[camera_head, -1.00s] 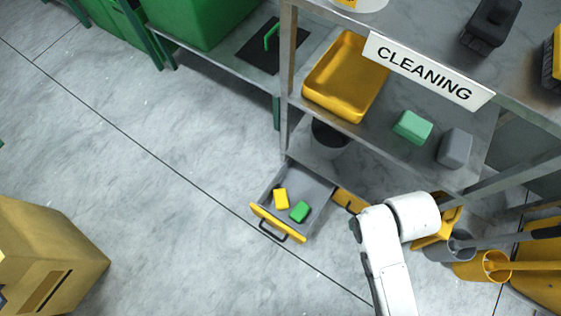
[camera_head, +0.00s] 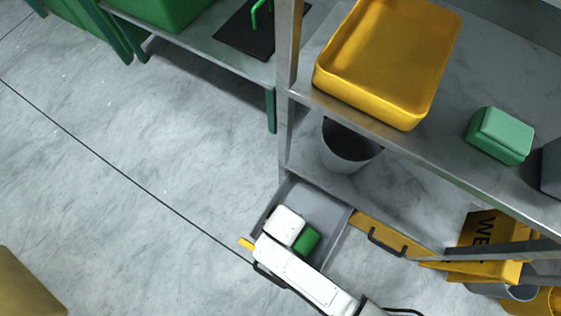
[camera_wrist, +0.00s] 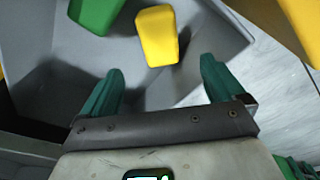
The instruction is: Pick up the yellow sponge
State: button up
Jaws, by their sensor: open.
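The yellow sponge (camera_wrist: 157,36) lies in the open grey drawer (camera_wrist: 70,50), just beyond and roughly between my fingertips in the wrist view. My gripper (camera_wrist: 162,68) is open with its two green fingers apart and nothing between them. The fingers point down into the drawer. In the head view my white arm and hand cover the yellow sponge and the fingers. The drawer (camera_head: 327,205) also shows there, pulled out from under the shelf.
A green sponge (camera_wrist: 96,12) lies left of the yellow one; it also shows in the head view (camera_head: 308,241). A closed yellow-fronted drawer (camera_head: 375,236) is to the right. A grey bin (camera_head: 345,152) stands behind. The shelf above holds a yellow tray (camera_head: 385,65).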

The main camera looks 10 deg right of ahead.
jog(key=f+b, duration=0.1)
jog(key=f, duration=0.1)
jog(key=f+b, duration=0.1)
jog(key=f, duration=0.1)
jog(key=f+b, duration=0.1)
jog(key=f, duration=0.1)
jog(key=shift+w+a, duration=0.1)
jog(key=shift+w, duration=0.25)
jog(key=f+b, duration=0.2)
jog(key=f, duration=0.1)
jog(key=f+b, duration=0.2)
jog(key=shift+w, duration=0.3)
jog(key=shift+r, duration=0.1)
jog(key=shift+c, duration=0.4)
jog(key=c, duration=1)
jog(key=shift+c, duration=0.2)
jog(key=shift+r, duration=0.1)
notch_tip(320, 180, up, 18)
jog(key=p, duration=1)
